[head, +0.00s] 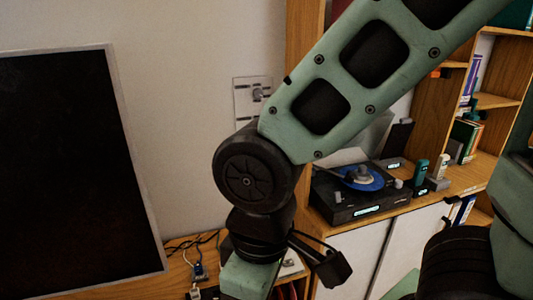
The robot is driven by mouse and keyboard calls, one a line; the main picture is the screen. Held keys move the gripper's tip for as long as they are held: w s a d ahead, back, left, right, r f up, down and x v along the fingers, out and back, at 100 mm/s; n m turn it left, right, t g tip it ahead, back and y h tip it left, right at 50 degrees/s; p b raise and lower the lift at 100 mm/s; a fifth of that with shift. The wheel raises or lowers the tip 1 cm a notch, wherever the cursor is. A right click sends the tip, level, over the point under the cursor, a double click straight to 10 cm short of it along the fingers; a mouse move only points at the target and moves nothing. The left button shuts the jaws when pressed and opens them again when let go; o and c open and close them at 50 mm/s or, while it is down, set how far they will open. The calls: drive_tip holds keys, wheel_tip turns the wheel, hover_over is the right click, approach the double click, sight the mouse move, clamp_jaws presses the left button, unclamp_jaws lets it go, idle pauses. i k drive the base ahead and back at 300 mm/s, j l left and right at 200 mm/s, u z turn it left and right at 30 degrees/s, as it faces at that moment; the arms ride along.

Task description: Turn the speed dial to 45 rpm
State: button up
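A black record player (340,208) stands on the wooden shelf right of centre, partly behind my arm. A blue record (365,180) lies on its platter, and a dark part sits over the record. A lit display shows on its front (367,211), too small to read. A small light knob (398,184) shows at its right; I cannot tell whether it is the speed dial or where it points. My arm crosses the view from the upper right and bends down past the lower edge. My gripper is not in view.
A large black screen (70,170) fills the left. Cables and small items (198,272) lie on the wooden surface below it. A green object (421,172) and other small devices stand right of the player, close to it. Bookshelves (490,100) rise at the right. A wall plate (241,92) shows behind my arm.

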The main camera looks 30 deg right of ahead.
sight(398, 183)
drive_tip(key=z, duration=1.6)
drive_tip(key=i+u, duration=0.35)
drive_tip(key=i+l+u, duration=0.1)
drive_tip(key=u, duration=0.2)
drive_tip(key=i+l+u, duration=0.2)
drive_tip(key=u, duration=0.15)
drive_tip(key=i, duration=0.15)
